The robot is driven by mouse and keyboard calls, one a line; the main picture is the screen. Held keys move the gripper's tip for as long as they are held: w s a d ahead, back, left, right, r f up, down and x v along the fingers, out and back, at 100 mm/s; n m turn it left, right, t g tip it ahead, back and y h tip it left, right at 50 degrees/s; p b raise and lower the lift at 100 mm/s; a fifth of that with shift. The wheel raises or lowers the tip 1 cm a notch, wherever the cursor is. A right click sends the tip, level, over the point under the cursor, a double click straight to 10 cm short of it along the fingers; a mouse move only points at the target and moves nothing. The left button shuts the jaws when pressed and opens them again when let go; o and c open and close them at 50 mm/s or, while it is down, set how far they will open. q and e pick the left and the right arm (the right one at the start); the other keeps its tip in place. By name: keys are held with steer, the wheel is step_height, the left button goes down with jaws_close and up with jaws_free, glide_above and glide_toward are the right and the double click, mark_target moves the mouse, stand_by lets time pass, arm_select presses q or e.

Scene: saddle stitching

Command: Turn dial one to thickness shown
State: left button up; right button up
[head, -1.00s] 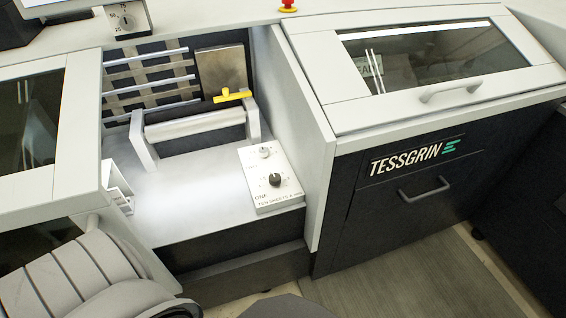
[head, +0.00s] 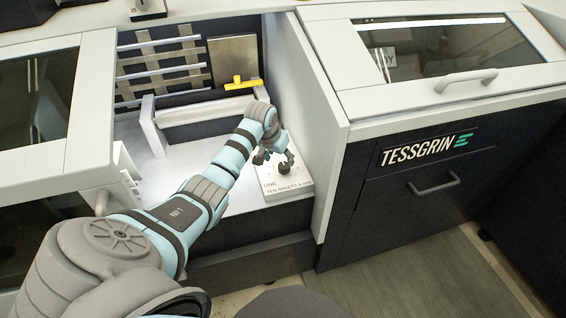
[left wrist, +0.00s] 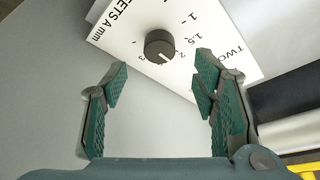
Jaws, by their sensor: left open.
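The white dial panel (head: 299,181) with the printed word ONE sits at the right front of the white bay. My left gripper (head: 271,162) hangs over it, open, and its fingers hide most of the knobs in the head view. In the left wrist view the panel (left wrist: 128,32) carries a round black knob (left wrist: 159,46) with a white mark pointing down and right. Printed numbers, 1, 1.5 and others, curve around it, with TWO to the right. My open left fingers (left wrist: 160,72) show on either side below the knob, apart from it. My right gripper is out of view.
A light grey wall (head: 308,110) rises just right of the panel. Behind are a grey roller bar (head: 200,108) and a yellow lever (head: 243,83). A gauge (head: 148,9) is partly cut off at the top edge.

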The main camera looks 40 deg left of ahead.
mark_target(284, 166)
arm_select(q)
steer(key=b+x, duration=0.2)
steer(key=x, duration=0.4)
steer(key=shift+w+f, duration=0.1)
steer(key=shift+f, duration=0.2)
steer(key=shift+r, duration=0.1)
steer(key=c, duration=1.2)
steer(key=shift+o, duration=0.2)
